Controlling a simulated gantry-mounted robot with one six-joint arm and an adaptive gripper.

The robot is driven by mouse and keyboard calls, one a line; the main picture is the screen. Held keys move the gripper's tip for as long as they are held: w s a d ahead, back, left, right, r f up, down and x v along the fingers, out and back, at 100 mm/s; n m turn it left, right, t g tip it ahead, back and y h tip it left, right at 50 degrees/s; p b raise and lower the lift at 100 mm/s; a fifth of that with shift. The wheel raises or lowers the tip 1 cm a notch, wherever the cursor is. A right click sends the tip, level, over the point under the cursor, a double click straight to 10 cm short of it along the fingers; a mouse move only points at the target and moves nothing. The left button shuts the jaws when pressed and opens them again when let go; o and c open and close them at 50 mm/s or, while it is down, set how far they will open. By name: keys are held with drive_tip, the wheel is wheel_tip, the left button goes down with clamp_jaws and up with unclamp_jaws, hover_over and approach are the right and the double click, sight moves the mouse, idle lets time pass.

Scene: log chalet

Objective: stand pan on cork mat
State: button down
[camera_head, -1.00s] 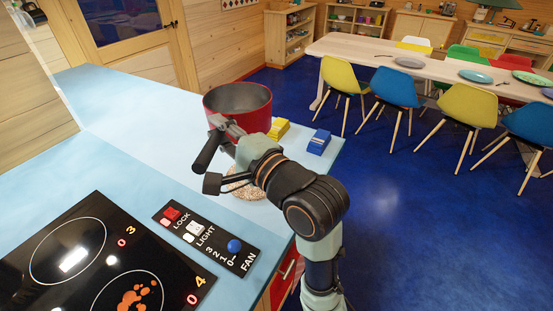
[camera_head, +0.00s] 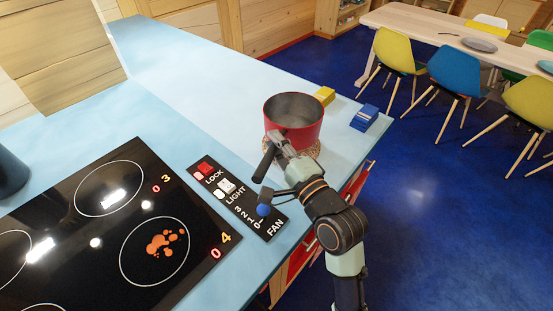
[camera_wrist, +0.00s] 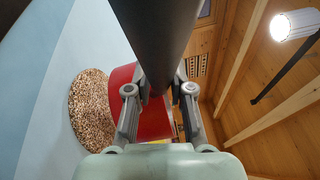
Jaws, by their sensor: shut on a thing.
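The red pan (camera_head: 294,122) is upright and empty, with a grey inside and a black handle (camera_head: 264,162). My gripper (camera_head: 279,146) is shut on the handle; in the wrist view my gripper's fingers (camera_wrist: 159,92) lie on either side of it. The round speckled cork mat (camera_head: 313,151) lies on the counter, mostly hidden behind and below the pan in the head view. In the wrist view the cork mat (camera_wrist: 90,108) shows left of the pan's red wall (camera_wrist: 122,78), apparently with the pan held a little above it. The exact gap is hard to tell.
A yellow block (camera_head: 325,96) and a blue block (camera_head: 364,117) sit on the counter beyond the pan. The control panel (camera_head: 237,197) and black hob (camera_head: 113,229) are to the left. The counter's right edge is close to my arm.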

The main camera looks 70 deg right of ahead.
drive_tip(key=shift+f+b, duration=0.45)
drive_tip(key=shift+f, duration=1.85)
drive_tip(key=c, duration=1)
unclamp_jaws()
drive_tip(key=shift+f, duration=0.1)
drive_tip(key=shift+c, duration=0.2)
drive_tip(key=b+v, duration=0.1)
drive_tip(key=v, duration=1)
drive_tip(key=shift+s+b, duration=0.2)
drive_tip(key=shift+b, duration=0.1)
drive_tip(key=shift+s+a, duration=0.2)
drive_tip(key=shift+a, duration=0.1)
